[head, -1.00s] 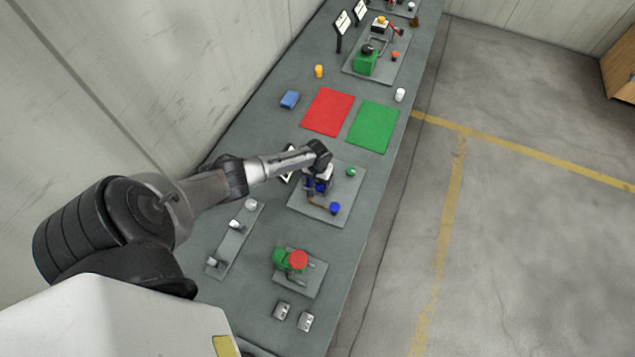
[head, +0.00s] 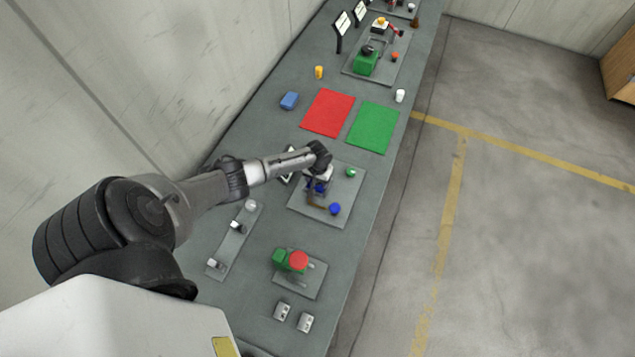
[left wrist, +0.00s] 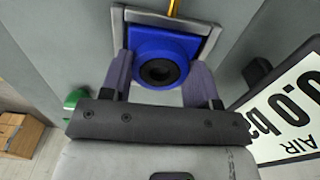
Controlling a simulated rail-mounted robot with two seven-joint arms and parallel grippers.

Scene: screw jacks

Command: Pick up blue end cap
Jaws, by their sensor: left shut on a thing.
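In the left wrist view, a blue round end cap (left wrist: 158,60) with a dark hole in its middle sits against a blue square body. My left gripper (left wrist: 160,75) has one finger on each side of the round cap and is shut on it. In the head view, my left gripper (head: 319,178) reaches down over the blue part (head: 318,188) on a grey plate (head: 343,216), and partly hides it. I cannot tell whether the cap is apart from the body. My right gripper is not in view.
A blue knob (head: 335,209) and a green knob (head: 351,172) stand close by on the plate. A sign (left wrist: 285,108) stands close to the right in the left wrist view. Red (head: 328,112) and green (head: 373,127) mats lie clear further back.

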